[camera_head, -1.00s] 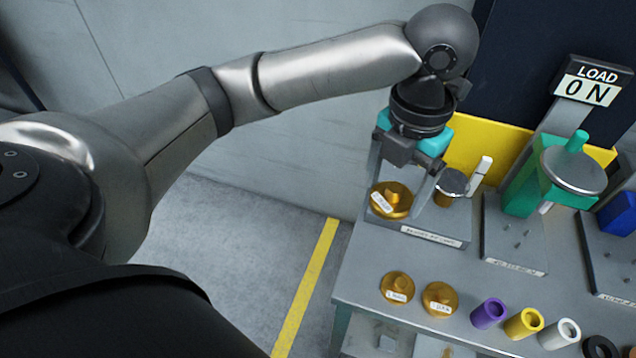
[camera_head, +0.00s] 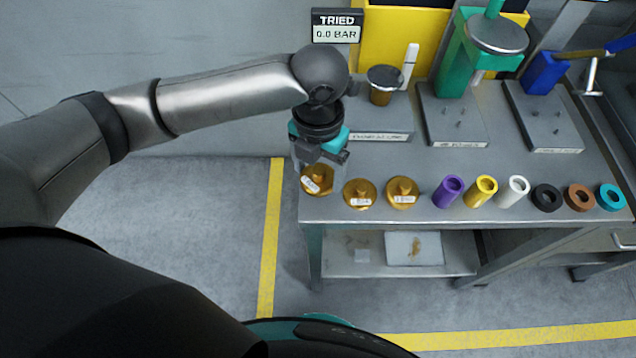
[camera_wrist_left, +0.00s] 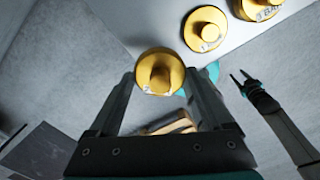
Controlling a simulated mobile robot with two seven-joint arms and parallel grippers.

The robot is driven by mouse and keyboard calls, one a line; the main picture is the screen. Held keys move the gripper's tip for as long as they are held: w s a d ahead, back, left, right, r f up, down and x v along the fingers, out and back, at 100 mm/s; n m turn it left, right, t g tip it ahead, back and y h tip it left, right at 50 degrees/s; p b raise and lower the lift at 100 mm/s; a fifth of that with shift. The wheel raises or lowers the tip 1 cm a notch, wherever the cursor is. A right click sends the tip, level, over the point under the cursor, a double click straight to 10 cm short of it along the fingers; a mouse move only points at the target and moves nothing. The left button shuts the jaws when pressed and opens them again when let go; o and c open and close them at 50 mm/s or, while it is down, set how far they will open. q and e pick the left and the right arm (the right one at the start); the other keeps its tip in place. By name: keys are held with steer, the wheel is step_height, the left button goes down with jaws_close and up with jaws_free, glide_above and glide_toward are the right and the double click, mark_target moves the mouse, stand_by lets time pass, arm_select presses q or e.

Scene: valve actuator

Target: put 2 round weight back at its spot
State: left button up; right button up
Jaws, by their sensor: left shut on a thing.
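My left gripper (camera_head: 320,158) is shut on a round brass weight (camera_head: 318,180) with a white label, at the front left corner of the bench (camera_head: 352,208). In the left wrist view the weight (camera_wrist_left: 160,72) sits between the fingertips, knob towards the camera. I cannot tell whether it touches the bench. Two similar brass weights, a middle one (camera_head: 359,193) and a right one (camera_head: 402,192), stand to its right along the front edge. My right gripper (camera_wrist_left: 242,84) shows in the left wrist view, empty with fingers apart.
To the right along the front edge stand purple (camera_head: 448,191), yellow (camera_head: 481,190) and white (camera_head: 513,190) sleeves, then several rings. Behind are a stand with a capped brass cylinder (camera_head: 381,94) and a green fixture (camera_head: 457,65). A display (camera_head: 337,33) reads "TRIED 0.0 BAR".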

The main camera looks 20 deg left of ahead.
mark_target(318, 184)
arm_select(q)
step_height(318, 184, down, 5)
steer(key=shift+r+b, duration=0.15)
steer(key=shift+b, duration=0.3)
steer(key=o, duration=1.4)
step_height(318, 184, up, 12)
steer(key=shift+p, duration=1.15)
